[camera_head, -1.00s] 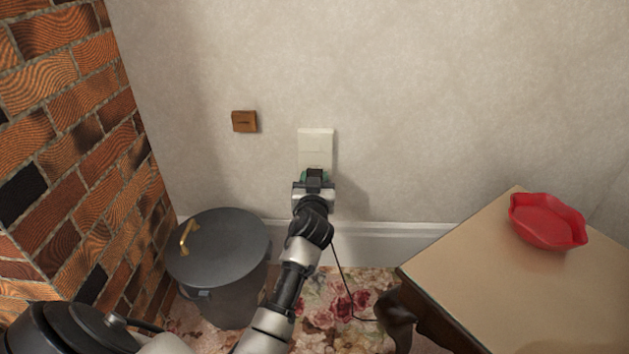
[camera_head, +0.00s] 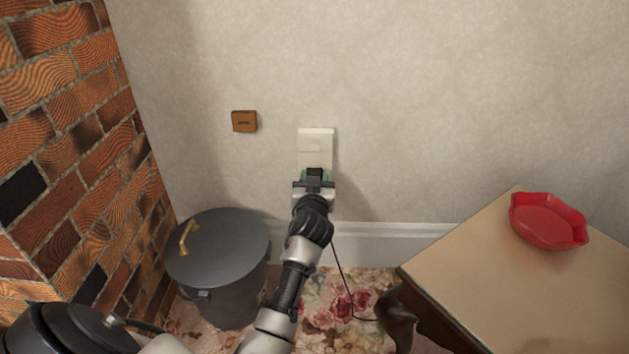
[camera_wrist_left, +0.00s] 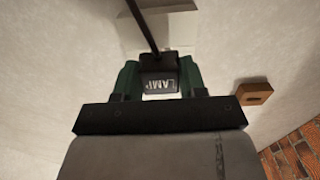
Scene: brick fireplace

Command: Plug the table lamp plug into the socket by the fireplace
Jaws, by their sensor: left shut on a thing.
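The white socket plate (camera_head: 316,146) is on the wall, right of the brick fireplace (camera_head: 60,140). My left gripper (camera_head: 314,178) is at the plate's lower edge, its green fingers shut on a black plug (camera_wrist_left: 159,76) lettered "LAMP". The plug shows between the fingers in the left wrist view, its dark cord running up the picture. The plate (camera_wrist_left: 160,25) is partly visible behind it there. Whether the plug's pins are in the socket is hidden. The cord (camera_head: 342,275) hangs down toward the floor by the table. My right gripper is not in view.
A dark lidded bin (camera_head: 220,255) stands left of my arm. A wooden table (camera_head: 500,280) with a red dish (camera_head: 548,221) stands at the right. A small brown wall plate (camera_head: 244,121) is left of the socket; it also shows in the wrist view (camera_wrist_left: 254,94).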

